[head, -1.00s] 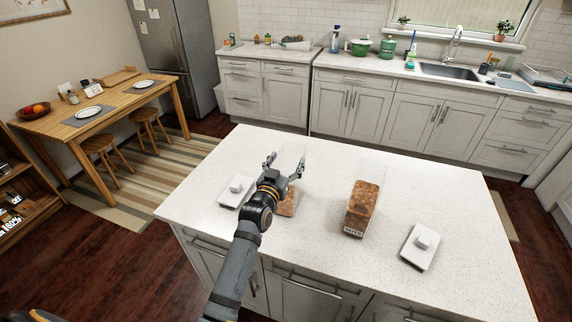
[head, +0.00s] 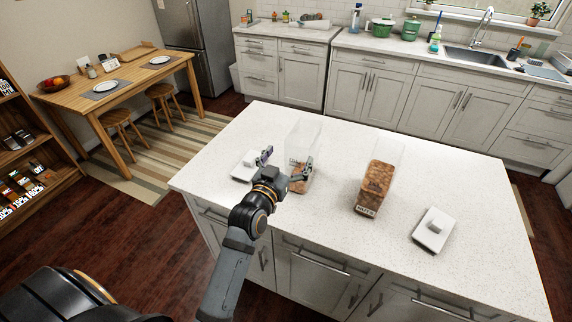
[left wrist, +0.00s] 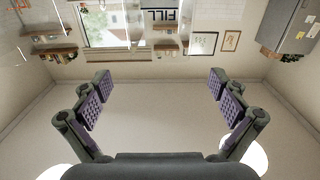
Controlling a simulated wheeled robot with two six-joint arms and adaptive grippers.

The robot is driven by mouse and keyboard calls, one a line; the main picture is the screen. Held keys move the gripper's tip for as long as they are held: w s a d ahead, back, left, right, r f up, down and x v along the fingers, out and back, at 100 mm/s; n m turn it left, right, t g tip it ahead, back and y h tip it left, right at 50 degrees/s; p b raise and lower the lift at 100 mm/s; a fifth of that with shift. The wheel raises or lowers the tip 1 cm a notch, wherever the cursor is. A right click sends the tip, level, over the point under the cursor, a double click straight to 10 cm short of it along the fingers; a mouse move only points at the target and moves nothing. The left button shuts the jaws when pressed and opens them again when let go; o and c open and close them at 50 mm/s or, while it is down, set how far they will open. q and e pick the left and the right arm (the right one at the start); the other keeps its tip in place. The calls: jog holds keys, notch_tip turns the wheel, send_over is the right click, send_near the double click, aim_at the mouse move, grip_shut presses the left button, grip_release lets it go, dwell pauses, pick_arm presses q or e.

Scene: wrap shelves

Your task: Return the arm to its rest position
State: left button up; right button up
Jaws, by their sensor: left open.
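My left gripper (head: 287,168) is open and empty above the near left part of the white island in the head view. In the left wrist view its two fingers (left wrist: 160,110) are spread wide with nothing between them; the wall, ceiling and a window show beyond. Behind the gripper stands a clear container (head: 303,137) with a little brown content at its bottom, partly hidden by the gripper. I cannot tell whether they touch. My right gripper is not in view.
The white island (head: 330,235) also holds a clear container of brown nuts (head: 377,187), a white lid (head: 434,230) at right and another white lid (head: 245,166) at left. A wooden table (head: 125,80) and a shelf (head: 25,150) stand at left.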

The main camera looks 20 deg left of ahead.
pick_arm(q)
jog(key=s, duration=0.3)
jog(key=shift+w, duration=0.1)
